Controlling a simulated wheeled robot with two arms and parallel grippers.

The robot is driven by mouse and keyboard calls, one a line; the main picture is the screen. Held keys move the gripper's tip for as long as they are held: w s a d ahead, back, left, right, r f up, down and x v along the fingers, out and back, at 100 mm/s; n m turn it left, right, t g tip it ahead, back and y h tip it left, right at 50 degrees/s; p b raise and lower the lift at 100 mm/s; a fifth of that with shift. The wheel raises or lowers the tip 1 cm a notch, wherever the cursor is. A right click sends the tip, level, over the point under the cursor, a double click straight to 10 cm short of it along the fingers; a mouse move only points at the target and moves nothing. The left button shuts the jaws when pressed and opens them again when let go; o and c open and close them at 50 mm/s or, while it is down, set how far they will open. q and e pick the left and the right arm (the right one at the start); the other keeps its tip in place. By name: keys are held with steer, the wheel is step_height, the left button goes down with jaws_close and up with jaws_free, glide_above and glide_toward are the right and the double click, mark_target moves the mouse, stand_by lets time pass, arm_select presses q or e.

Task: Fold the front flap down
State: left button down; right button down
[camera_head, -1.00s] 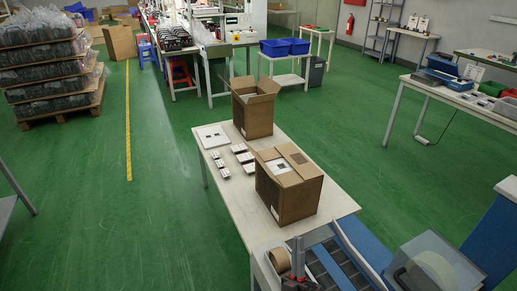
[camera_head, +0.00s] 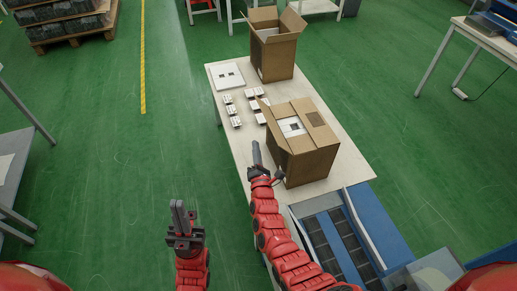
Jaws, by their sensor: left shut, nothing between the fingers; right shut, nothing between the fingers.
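The near cardboard box (camera_head: 305,163) stands on the white table. Its top is partly covered by folded flaps (camera_head: 316,118), and a gap between them shows a white item with a dark square (camera_head: 291,127). A narrow flap (camera_head: 266,111) at the box's left edge looks tilted up; its exact angle is hard to tell. My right gripper (camera_head: 256,152) is shut and empty, just left of the box, over the table's left edge. It looks apart from the flap. My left gripper (camera_head: 178,212) is shut and empty, pointing up, left of the table over the floor.
A second box (camera_head: 276,58) with open, raised flaps stands at the table's far end. A white square plate (camera_head: 227,76) and several small white parts (camera_head: 233,112) lie on the table (camera_head: 340,103). A blue-sided conveyor or bin unit (camera_head: 380,228) adjoins the near end.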

mark_target(272, 123)
steer(key=w+d+r, duration=0.2)
steer(key=w+r, duration=0.1)
steer(key=w, duration=0.4)
steer(key=shift+w+d+r, duration=0.15)
steer(key=shift+d+r, duration=0.05)
steer(key=shift+r, duration=0.1)
stand_by(0.5)
steer(key=shift+d+r+m+p, duration=0.2)
steer(key=shift+r+m+p, duration=0.15)
steer(key=shift+p, duration=0.25)
